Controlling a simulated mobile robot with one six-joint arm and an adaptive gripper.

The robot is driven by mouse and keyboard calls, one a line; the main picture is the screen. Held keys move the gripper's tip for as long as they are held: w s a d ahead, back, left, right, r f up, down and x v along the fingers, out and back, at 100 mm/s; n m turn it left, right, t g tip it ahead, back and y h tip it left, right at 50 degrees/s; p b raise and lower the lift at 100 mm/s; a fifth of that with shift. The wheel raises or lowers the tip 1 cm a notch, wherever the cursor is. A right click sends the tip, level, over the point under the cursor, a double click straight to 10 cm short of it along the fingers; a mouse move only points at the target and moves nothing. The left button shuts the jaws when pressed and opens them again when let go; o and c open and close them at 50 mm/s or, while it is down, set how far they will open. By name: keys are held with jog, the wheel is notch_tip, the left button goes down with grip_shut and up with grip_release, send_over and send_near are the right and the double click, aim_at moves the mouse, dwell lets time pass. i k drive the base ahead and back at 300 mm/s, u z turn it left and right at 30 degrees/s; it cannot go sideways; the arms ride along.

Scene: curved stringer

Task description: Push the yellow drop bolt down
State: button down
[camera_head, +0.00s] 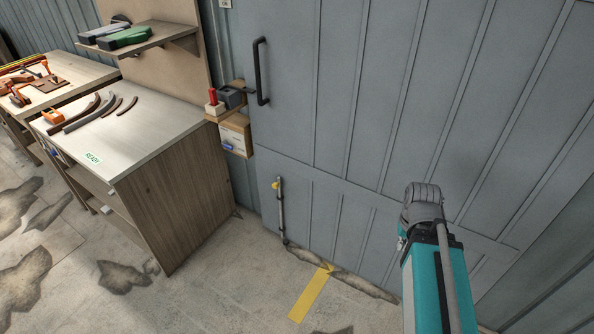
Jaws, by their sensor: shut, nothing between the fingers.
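The drop bolt (281,212) is a thin grey metal rod mounted upright low on the left edge of the grey door (400,80). A small yellow knob (276,185) sticks out near its top. The rod's lower end is close to the floor. My arm (432,270) rises at the lower right, teal with a rounded grey joint at its top, well to the right of the bolt and apart from it in the picture. My gripper is not visible; no fingers show.
A workbench (150,139) with curved dark strips stands left of the door. A small shelf with a cardboard box (236,136) sits between them. A black handle (261,71) is higher on the door. A yellow stripe (311,294) marks the cracked floor, clear before the bolt.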

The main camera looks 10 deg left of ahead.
aim_at(276, 184)
jog(key=z, duration=0.05)
jog(key=i, duration=0.55)
jog(key=u, duration=0.45)
jog(key=i, duration=0.7)
jog(key=u, duration=0.75)
